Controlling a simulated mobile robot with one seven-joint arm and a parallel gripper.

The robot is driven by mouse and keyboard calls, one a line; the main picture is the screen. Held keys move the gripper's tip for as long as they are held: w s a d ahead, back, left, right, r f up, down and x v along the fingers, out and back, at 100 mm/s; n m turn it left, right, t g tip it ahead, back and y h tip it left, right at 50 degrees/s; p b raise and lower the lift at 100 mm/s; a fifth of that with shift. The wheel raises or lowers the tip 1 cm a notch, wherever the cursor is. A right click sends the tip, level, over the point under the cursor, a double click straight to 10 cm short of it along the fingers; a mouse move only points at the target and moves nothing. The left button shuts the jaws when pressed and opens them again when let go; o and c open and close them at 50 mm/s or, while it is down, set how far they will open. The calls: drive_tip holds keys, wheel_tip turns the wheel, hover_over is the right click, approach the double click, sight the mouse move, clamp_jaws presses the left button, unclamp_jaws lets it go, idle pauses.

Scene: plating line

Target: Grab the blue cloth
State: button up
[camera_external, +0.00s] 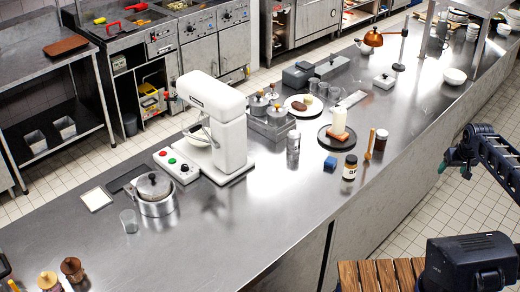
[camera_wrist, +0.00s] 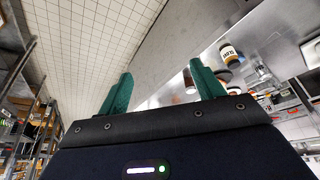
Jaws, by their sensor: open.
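The blue cloth (camera_external: 330,162) looks like a small folded blue block. It lies on the steel counter (camera_external: 260,205) near its right-hand edge, just left of a dark-lidded jar (camera_external: 350,168). I cannot make it out in the wrist view. My gripper (camera_external: 466,172) is at the right of the external view, beyond the counter's edge and well apart from the cloth. In the wrist view my gripper (camera_wrist: 163,82) shows two green fingers spread apart with nothing between them.
A dark plate (camera_external: 323,140) with a pale upright item stands behind the cloth. A small bottle (camera_external: 293,142) and a white mixer (camera_external: 220,125) stand to the left. A slatted wooden surface (camera_external: 375,276) is below the counter. The counter in front of the cloth is clear.

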drive_tip(key=shift+w, duration=0.1)
drive_tip(key=n+h, duration=0.2)
drive_tip(key=n, duration=2.8)
hover_over(331, 161)
drive_tip(key=s+a, duration=0.2)
drive_tip(key=s, duration=0.1)
wheel_tip(331, 161, down, 19)
drive_tip(key=shift+g, duration=0.3)
drive_tip(key=x, duration=1)
drive_tip(key=shift+s+f, duration=0.15)
drive_tip(key=shift+f, duration=0.2)
drive_tip(key=c, duration=1.1)
